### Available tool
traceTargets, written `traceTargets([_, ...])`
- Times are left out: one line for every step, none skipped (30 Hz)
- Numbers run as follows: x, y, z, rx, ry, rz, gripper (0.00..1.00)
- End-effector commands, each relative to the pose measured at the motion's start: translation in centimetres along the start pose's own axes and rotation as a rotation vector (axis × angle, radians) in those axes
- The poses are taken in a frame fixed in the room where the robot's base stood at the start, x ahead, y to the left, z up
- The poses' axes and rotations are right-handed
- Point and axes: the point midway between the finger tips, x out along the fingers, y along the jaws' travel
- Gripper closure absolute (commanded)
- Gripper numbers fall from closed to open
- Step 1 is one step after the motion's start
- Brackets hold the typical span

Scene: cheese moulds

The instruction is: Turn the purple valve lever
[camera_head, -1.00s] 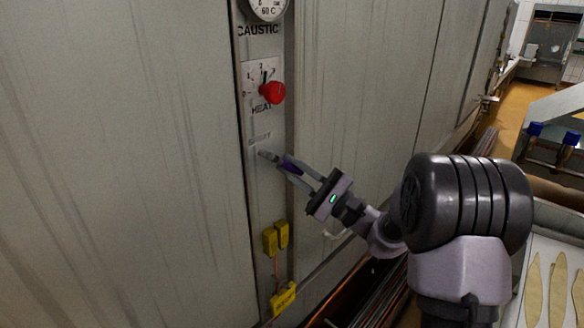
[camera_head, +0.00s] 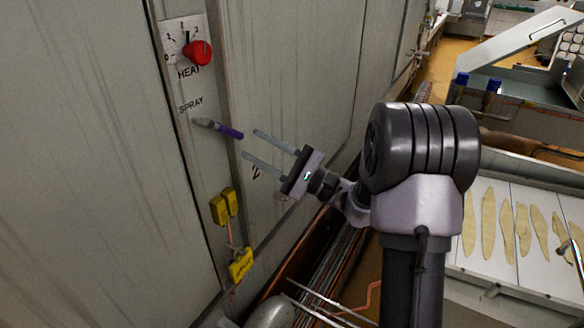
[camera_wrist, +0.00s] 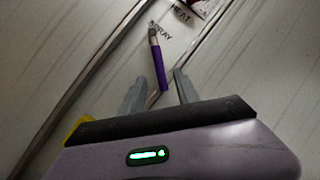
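The purple valve lever (camera_head: 229,131) sticks out from a grey metal stub below the word SPRAY on the wall panel. In the head view it points right and slightly down. My gripper (camera_head: 250,145) is open and empty, its two fingers pointing at the panel just right of the lever's free end. In the wrist view the lever (camera_wrist: 158,66) reaches down towards the gap between the fingers of my gripper (camera_wrist: 156,88). The lever tip appears near the gap, with no finger closed on it.
A red HEAT knob (camera_head: 198,53) sits above the lever. Pipes (camera_head: 325,255) run low along the wall. A tray with several pale strips (camera_head: 505,232) stands at the right.

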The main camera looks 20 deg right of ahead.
Motion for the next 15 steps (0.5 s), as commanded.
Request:
traceTargets([-1.6,0.1,-0.2,0.001,0.004,-0.003,0.62])
traceTargets([-2.6,0.0,-0.2,0.0,0.004,-0.003,0.62])
traceTargets([-3.8,0.0,-0.2,0.0,0.005,-0.004,0.62])
traceTargets([-4.6,0.1,-0.2,0.001,0.004,-0.003,0.62])
traceTargets([-5.4,0.1,-0.2,0.0,0.004,-0.003,0.62])
traceTargets([-6.4,0.1,-0.2,0.001,0.004,-0.003,0.62])
traceTargets([-7.0,0.1,-0.2,0.001,0.003,-0.002,0.62])
traceTargets([-7.7,0.1,-0.1,0.001,0.004,-0.003,0.62])
traceTargets([-8.3,0.1,-0.1,0.0,0.002,-0.002,0.62])
traceTargets([-8.8,0.0,-0.1,0.0,0.002,-0.002,0.62])
traceTargets([-9.1,0.0,-0.1,0.0,0.001,-0.001,0.62])
traceTargets([-9.5,0.0,-0.1,-0.001,0.001,-0.001,0.62])
traceTargets([-9.7,0.0,0.0,0.0,0.001,0.0,0.62])
traceTargets([-9.9,0.0,0.0,0.001,0.0,0.0,0.62])
traceTargets([-10.0,0.0,0.0,0.0,0.0,-0.001,0.62])
